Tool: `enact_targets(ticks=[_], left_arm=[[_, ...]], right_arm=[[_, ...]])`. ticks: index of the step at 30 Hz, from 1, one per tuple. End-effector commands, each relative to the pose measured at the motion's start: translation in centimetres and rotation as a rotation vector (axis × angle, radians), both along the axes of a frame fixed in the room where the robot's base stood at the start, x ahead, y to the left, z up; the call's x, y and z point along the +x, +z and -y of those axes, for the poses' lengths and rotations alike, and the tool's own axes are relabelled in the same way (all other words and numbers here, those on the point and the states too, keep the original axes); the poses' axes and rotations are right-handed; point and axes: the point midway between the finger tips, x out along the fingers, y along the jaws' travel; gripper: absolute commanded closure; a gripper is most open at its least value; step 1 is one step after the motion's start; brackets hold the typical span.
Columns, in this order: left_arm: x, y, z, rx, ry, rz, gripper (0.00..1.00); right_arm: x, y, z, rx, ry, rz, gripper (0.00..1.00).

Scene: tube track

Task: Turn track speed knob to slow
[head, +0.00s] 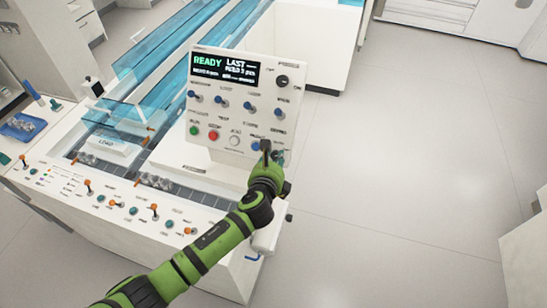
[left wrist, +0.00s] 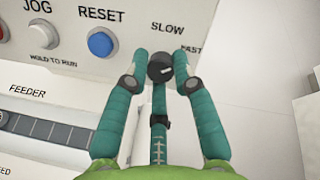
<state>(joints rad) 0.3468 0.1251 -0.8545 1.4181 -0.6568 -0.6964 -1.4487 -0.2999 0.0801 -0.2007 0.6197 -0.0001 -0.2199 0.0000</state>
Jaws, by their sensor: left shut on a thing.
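The black track speed knob (left wrist: 160,67) sits at the lower edge of the control panel (left wrist: 60,50), below the labels SLOW and FAST. A short pale pointer mark on it lies nearly flat; which end points to which label is hard to tell. My left gripper (left wrist: 160,66) is shut on the knob, one teal fingertip on each side. In the head view my left gripper (head: 267,154) reaches up to the panel's lower right corner and mostly hides the knob. My right gripper is not in view.
A blue RESET button (left wrist: 102,43) and a white JOG button (left wrist: 42,33) are left of the knob. The panel's screen (head: 226,69) reads READY. More knobs fill the panel above. A machine deck (head: 120,210) with orange-topped levers lies below left. Open floor lies right.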

Motion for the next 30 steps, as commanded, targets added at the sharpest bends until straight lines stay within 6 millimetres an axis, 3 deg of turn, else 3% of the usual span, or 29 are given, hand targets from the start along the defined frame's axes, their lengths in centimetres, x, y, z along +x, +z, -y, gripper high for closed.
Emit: enact_targets(ticks=[30], left_arm=[[0.1,0.5,0.4,-0.698,0.418,-0.224,1.00]], right_arm=[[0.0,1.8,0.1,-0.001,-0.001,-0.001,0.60]])
